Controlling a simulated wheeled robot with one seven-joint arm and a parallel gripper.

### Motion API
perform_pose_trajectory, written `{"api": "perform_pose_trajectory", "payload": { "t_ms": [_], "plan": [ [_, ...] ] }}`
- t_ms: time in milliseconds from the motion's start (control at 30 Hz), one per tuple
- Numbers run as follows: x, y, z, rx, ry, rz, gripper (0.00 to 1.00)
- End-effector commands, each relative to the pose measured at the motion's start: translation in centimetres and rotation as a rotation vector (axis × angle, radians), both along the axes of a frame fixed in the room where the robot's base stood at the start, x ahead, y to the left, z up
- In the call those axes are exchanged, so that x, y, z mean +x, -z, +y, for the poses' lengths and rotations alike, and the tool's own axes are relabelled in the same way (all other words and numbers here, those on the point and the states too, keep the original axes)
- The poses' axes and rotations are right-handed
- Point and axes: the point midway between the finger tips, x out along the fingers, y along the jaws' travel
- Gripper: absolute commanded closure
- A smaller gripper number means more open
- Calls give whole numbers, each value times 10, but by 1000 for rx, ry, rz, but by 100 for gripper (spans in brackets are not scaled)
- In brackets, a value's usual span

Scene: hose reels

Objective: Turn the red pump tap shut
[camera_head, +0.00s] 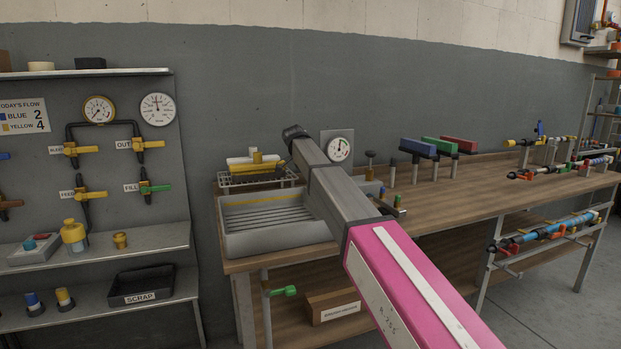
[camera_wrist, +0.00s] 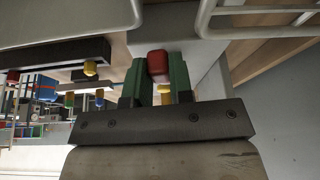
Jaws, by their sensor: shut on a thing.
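In the wrist view, my gripper (camera_wrist: 157,80) has two green fingers closed on the sides of a small red handle (camera_wrist: 157,64), which looks like the red pump tap. The handle sits against a pale grey body (camera_wrist: 178,45). The fingers cover part of it, and I cannot tell its turn angle. In the head view my pink and grey arm reaches over the workbench; my gripper and the red handle are hidden there.
The wooden workbench (camera_head: 470,195) carries a grey sink tray (camera_head: 262,238), a wire rack (camera_head: 240,181), a gauge (camera_head: 339,149) and blue, green and red blocks. A shelf with a scrap bin (camera_head: 140,286) stands left. In the wrist view, metal rails (camera_wrist: 265,10) pass near the gripper.

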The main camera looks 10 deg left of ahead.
Motion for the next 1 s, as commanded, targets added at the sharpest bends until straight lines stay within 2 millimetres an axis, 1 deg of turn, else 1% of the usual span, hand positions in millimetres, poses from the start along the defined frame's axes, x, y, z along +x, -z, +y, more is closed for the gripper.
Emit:
{"api": "perform_pose_trajectory", "payload": {
  "t_ms": [300,333,400,667,767,867,1000],
  "plan": [
    [0,0,0,1,0,1,100],
    [0,0,0,1,0,1,72],
    [0,0,0,1,0,1,53],
    [0,0,0,0,0,0,53],
    [-1,-4,2,0,0,0,53],
    [-3,-14,5,0,0,0,53],
    [-8,-38,13,1,-1,-1,53]
  ]
}}
